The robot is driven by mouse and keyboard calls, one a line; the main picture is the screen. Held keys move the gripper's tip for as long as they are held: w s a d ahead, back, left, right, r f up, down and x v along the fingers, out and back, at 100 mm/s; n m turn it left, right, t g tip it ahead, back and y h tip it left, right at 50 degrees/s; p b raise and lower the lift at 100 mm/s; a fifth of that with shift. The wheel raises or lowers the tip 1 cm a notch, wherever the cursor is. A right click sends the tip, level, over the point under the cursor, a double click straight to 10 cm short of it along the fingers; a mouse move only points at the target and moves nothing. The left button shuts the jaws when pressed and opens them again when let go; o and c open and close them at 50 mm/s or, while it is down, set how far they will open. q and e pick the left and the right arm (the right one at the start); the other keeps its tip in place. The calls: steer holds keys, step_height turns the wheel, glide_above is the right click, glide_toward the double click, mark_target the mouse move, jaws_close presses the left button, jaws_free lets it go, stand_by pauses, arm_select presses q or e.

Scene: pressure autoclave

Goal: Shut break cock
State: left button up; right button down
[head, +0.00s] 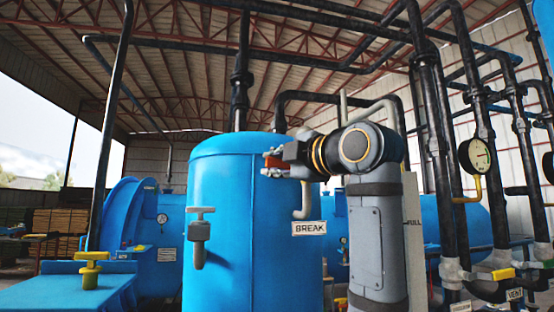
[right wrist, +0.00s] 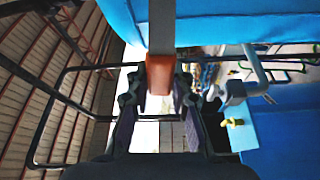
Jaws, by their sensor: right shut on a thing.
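My right gripper (head: 284,162) is at the upper right of the blue upright tank (head: 235,230), above the white BREAK label (head: 309,228). It is shut on an orange-red handle (head: 272,160), whose end shows just past the fingertips. In the right wrist view the same handle (right wrist: 158,78) sits between the two fingers, with a flat grey bar running up from it. My gripper and forearm hide most of the cock's body in the head view. A grey bent pipe (head: 304,203) hangs below the gripper, next to the label. My left gripper is not in view.
A grey cock (head: 200,235) is on the tank's front. A yellow valve (head: 90,268) stands on a blue surface at lower left. Black pipes and a pressure gauge (head: 477,155) crowd the right. A blue horizontal vessel (head: 128,225) is behind, left.

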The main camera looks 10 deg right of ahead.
steer(key=shift+f+n+g, duration=0.3)
steer(key=shift+f+n, duration=0.35)
steer(key=shift+n, duration=0.05)
steer(key=shift+w+f, duration=0.1)
steer(key=shift+f, duration=0.05)
steer(key=c, duration=1.2)
jaws_free()
steer(key=shift+o, duration=0.2)
steer(key=shift+a, duration=0.1)
steer(key=v, duration=1.2)
